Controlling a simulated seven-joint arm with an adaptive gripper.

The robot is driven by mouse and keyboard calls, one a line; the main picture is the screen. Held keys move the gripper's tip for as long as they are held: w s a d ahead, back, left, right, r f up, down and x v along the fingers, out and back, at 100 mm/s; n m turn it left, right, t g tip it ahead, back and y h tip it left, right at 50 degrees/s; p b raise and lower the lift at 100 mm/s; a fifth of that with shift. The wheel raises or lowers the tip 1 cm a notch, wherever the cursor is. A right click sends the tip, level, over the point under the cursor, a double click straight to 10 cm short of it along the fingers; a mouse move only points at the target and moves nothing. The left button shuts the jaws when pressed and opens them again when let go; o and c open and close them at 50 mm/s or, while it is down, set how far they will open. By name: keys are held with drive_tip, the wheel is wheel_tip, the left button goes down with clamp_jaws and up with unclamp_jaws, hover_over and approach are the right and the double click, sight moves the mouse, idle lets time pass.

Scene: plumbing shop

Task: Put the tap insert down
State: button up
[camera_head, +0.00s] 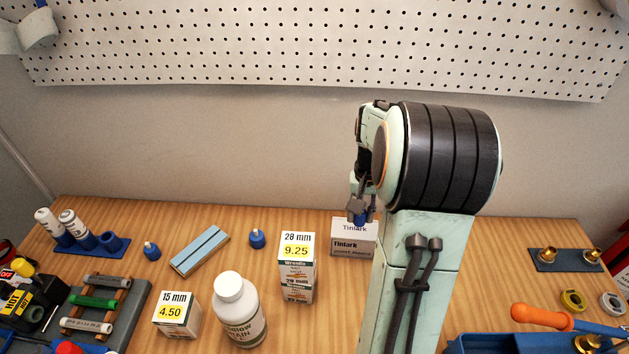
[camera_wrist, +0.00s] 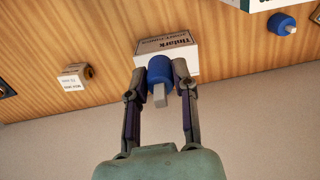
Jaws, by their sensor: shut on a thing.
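My gripper (camera_head: 361,210) is shut on a blue tap insert (camera_wrist: 160,74) with a pale grey square stem. The wrist view shows the insert between the two fingertips (camera_wrist: 165,76), stem towards the camera. In the head view the insert (camera_head: 361,219) shows just below the fingers, partly hidden by them. It is at the white and grey Tinlark box (camera_head: 352,240), which also shows behind it in the wrist view (camera_wrist: 185,50). I cannot tell whether the insert touches the box. Two similar blue inserts stand on the table, one at the left (camera_head: 152,251) and one nearer the middle (camera_head: 257,239).
A 28 mm box (camera_head: 297,268), a white bottle (camera_head: 238,310) and a 15 mm box (camera_head: 177,316) stand at the front middle. A light blue block (camera_head: 199,250) lies behind them. A dark tray with brass fittings (camera_head: 565,261) is at the right. Bare wood lies between these things.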

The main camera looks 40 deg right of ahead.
hover_over(355, 228)
drive_tip(key=f, duration=0.5)
drive_tip(key=shift+s+a+f, duration=0.15)
drive_tip(key=shift+a+f, duration=0.05)
drive_tip(key=shift+f, duration=0.2)
drive_tip(key=shift+d+f, duration=0.15)
drive_tip(key=shift+f, duration=1.65)
drive_tip(key=o, duration=0.9)
drive_tip(key=shift+f, duration=0.15)
